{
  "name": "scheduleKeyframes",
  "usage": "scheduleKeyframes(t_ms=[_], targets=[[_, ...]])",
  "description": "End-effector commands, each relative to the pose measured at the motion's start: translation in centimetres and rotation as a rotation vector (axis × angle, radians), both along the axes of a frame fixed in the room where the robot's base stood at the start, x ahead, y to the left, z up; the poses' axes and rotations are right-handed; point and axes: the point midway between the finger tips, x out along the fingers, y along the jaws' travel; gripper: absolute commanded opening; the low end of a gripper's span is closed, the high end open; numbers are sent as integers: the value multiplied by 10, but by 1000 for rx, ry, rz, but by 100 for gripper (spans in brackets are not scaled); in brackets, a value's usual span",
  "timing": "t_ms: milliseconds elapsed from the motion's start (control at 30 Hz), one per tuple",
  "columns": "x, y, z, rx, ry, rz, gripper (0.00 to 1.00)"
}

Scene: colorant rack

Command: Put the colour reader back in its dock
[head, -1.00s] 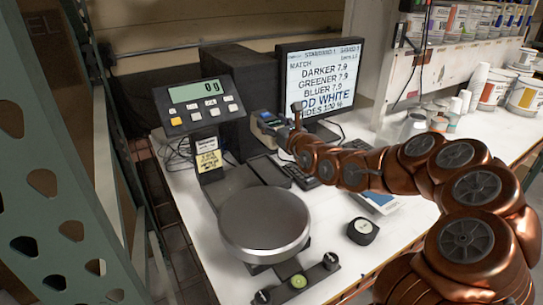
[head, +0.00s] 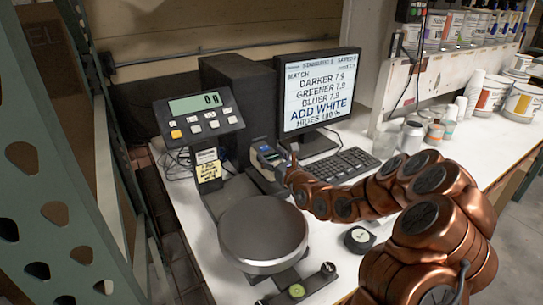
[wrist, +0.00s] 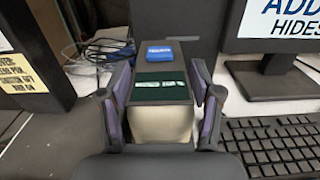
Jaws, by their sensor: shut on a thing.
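The colour reader, a pale boxy device with a dark green screen and a blue part on top, is between my fingers in the wrist view (wrist: 160,88). In the head view the colour reader (head: 267,155) is upright, left of the monitor's foot. My gripper (wrist: 161,100) is shut on its sides; the gripper (head: 284,166) also shows in the head view at the arm's end. The dark dock (head: 262,181) lies directly under the reader, mostly hidden by the reader and my arm. I cannot tell whether the reader's base touches it.
The scale's round pan (head: 263,230) and display (head: 200,112) stand to the left. The monitor (head: 315,92) and keyboard (head: 341,164) are behind and right. A small dark round puck (head: 359,239) lies front right. Cups and cans stand farther right on the white counter.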

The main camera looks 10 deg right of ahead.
Motion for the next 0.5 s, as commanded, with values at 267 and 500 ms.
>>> scheduleKeyframes(t_ms=[267,500], targets=[[0,-1,-1,0,-6,-1,0],[0,-1,-5,1,-5,-1,0]])
